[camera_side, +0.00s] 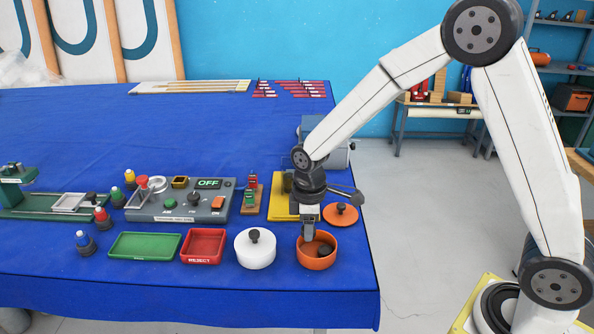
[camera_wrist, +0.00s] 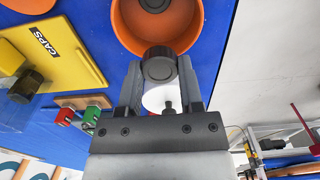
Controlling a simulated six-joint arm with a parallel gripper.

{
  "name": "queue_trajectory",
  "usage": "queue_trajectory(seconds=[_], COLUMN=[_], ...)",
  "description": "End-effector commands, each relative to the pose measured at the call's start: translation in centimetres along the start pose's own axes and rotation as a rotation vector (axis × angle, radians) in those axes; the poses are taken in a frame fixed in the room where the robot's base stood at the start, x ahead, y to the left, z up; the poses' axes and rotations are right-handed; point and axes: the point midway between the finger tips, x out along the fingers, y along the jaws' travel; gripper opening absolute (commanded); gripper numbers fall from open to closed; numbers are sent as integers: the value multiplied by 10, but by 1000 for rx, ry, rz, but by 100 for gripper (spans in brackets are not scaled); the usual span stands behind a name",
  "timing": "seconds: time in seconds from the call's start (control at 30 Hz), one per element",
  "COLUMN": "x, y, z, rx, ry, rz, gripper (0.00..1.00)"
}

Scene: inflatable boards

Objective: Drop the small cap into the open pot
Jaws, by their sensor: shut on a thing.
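The small cap (camera_wrist: 159,65) is black and round, and it is pinched between the two fingertips of my gripper (camera_wrist: 160,72) in the wrist view. The open orange pot (camera_wrist: 118,22) is just beyond the cap there, and the cap overlaps the pot's near rim in the picture. In the side view my gripper (camera_side: 309,236) points down at the orange pot (camera_side: 302,257), over its left part. The held cap is hard to make out there. A dark round thing (camera_side: 325,250) shows inside the pot, and it also shows in the wrist view (camera_wrist: 154,4).
A white pot (camera_side: 255,255) with a black knob stands left of the orange pot. An orange lid (camera_side: 340,215) lies behind it, beside the yellow CAPS plate (camera_side: 280,205). A red tray (camera_side: 203,246) and green tray (camera_side: 145,246) are further left. The table edge is close on the right.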

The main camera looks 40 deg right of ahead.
Motion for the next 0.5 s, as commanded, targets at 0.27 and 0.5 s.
queue_trajectory(seconds=[0.27, 0.5], x=[20, 37], y=[0, 0], z=[0, 0], rx=[0, 0], ry=[-1, -1], rz=[-1, -1], gripper=[0, 0])
